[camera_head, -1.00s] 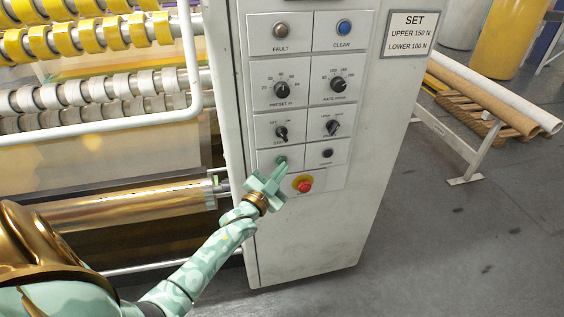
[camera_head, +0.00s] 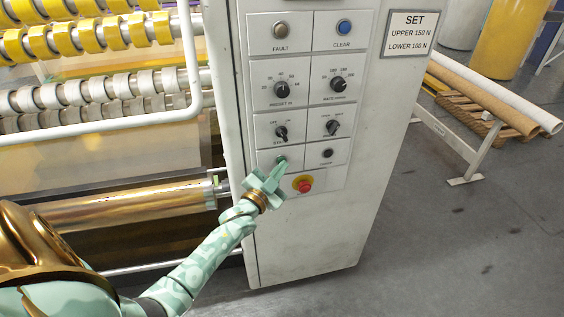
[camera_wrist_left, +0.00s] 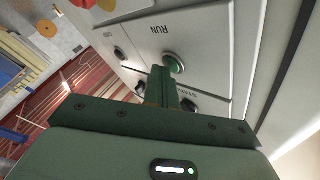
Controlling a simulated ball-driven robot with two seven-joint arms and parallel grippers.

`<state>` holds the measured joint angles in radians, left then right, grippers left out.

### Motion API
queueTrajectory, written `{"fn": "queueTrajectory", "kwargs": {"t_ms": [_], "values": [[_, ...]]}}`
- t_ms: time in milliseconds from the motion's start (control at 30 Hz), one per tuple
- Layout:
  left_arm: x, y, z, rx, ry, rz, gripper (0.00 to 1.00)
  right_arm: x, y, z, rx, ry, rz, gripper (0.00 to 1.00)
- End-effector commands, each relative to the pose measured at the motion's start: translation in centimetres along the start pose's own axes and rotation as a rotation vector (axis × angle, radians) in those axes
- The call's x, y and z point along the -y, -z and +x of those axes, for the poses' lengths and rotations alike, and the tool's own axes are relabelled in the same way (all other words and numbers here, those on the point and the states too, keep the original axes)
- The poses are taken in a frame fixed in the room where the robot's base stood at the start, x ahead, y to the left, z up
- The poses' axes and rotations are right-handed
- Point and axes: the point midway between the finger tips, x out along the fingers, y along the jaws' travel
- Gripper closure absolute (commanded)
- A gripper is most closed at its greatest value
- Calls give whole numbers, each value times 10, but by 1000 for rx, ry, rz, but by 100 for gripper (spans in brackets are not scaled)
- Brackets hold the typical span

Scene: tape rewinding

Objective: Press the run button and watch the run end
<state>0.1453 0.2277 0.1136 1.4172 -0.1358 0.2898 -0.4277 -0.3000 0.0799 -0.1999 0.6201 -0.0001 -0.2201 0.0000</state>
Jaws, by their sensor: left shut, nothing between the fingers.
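The green run button (camera_wrist_left: 174,64) sits in a metal ring under the upside-down word RUN in the left wrist view. In the head view the green button (camera_head: 281,159) shows just above my left fingertips on the grey control panel (camera_head: 310,230). My left gripper (camera_head: 279,170) is shut and empty, its fingers pointing up at the panel. In the left wrist view its closed fingers (camera_wrist_left: 164,82) end right at the button's lower edge. I cannot tell whether they touch it. My right gripper is not in view.
A red stop button (camera_head: 305,184) on a yellow plate lies just right of my gripper. A black button (camera_head: 327,153), knobs, a fault lamp (camera_head: 280,30) and a blue clear button (camera_head: 344,28) share the panel. Rollers (camera_head: 100,95) and a white rail (camera_head: 110,124) stand at left.

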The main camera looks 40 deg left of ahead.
Motion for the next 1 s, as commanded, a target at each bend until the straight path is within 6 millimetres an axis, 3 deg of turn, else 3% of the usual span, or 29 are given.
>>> {"fn": "queueTrajectory", "kwargs": {"t_ms": [767, 1000], "values": [[-8, 9, -12, 0, 0, 0, 100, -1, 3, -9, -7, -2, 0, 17], [-18, 21, -26, -1, 2, -3, 100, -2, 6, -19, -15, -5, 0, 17]]}}
